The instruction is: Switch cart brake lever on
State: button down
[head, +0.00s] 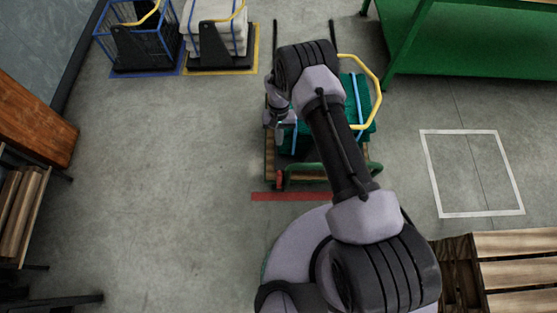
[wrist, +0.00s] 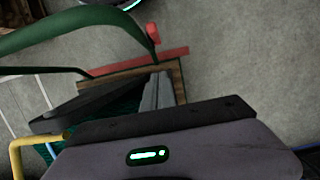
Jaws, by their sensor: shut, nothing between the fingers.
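The cart (head: 270,165) stands on the floor under my arm, with a wooden deck, a green load and a green tubular handle (head: 312,169). A small red piece (head: 279,180), which looks like the brake lever, is at its near left corner. In the wrist view this red lever (wrist: 153,33) stands beside the green handle (wrist: 70,24). My gripper (head: 282,138) is over the cart's left side, partly hidden by my own arm. In the wrist view the gripper's grey fingers (wrist: 159,88) are shut and empty, apart from the lever in the picture.
A red floor strip (head: 290,196) lies along the cart's near edge. Yellow rails (head: 374,75) rise at its right. Two loaded carts (head: 150,45) (head: 218,35) stand at the back left. A green table (head: 470,40) is at the back right.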

aim_at(279, 179)
jog(key=shift+s, duration=0.1)
jog(key=s+f+b, duration=0.4)
jog(key=s+f, duration=0.2)
jog(key=f, duration=0.3)
jog(key=shift+s+f, duration=0.2)
jog(key=shift+f, duration=0.1)
jog(key=shift+a, duration=0.1)
jog(key=shift+s+r+p, duration=0.15)
jog(key=shift+s+p, duration=0.15)
jog(key=shift+s, duration=0.5)
